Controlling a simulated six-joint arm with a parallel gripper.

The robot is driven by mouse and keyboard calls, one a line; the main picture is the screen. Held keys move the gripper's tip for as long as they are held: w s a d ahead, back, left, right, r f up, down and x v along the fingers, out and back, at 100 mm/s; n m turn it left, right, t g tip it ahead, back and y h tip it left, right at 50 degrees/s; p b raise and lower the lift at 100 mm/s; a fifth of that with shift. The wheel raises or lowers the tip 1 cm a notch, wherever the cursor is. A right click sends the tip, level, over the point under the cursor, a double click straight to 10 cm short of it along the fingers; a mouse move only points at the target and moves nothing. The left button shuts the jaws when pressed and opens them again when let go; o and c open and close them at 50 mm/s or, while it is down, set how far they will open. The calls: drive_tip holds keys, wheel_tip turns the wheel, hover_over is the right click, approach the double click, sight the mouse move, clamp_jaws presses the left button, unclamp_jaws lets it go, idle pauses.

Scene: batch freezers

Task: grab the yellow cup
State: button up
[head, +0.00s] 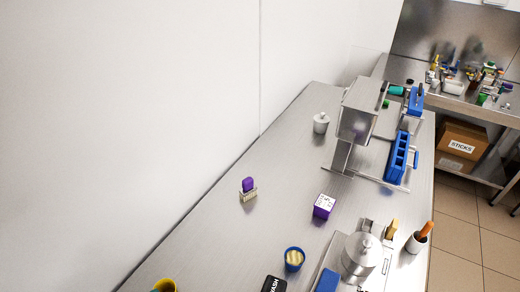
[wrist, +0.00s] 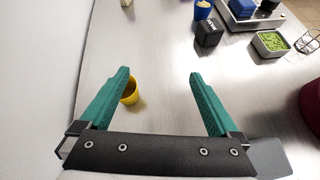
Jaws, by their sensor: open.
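The yellow cup (wrist: 130,91) stands on the metal table in the wrist view, just beyond and partly hidden by my left green finger. My gripper (wrist: 158,75) is open and empty, its two green fingers spread wide. The cup lies at the left side of the space between the fingers, and I cannot tell its exact distance below or ahead of them. In the head view a yellow rim (head: 164,286) shows at the bottom edge, mostly cut off.
In the wrist view a blue cup (wrist: 202,10), a black box (wrist: 209,33) and a tray of green bits (wrist: 271,44) stand farther off. A white wall (wrist: 45,60) runs along the left. The table (wrist: 165,50) between the fingers is clear. In the head view a metal pot (head: 362,255) stands at lower right.

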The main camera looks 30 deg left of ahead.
sight(166, 285)
drive_tip(key=s+a+f+n+t+y, duration=0.1)
drive_tip(key=s+a+f+n+y, duration=0.2)
drive_tip(key=s+n, duration=0.35)
drive_tip(key=shift+m+y, duration=0.3)
drive_tip(key=shift+m, duration=0.45)
drive_tip(key=x, duration=0.4)
drive_tip(key=a+x, duration=0.1)
drive_tip(key=x, duration=0.4)
drive_tip(key=f+x, duration=0.1)
drive_tip(key=x, duration=0.4)
drive_tip(key=shift+s+a+f, duration=0.15)
drive_tip(key=shift+s, duration=0.15)
drive_tip(key=c, duration=1.4)
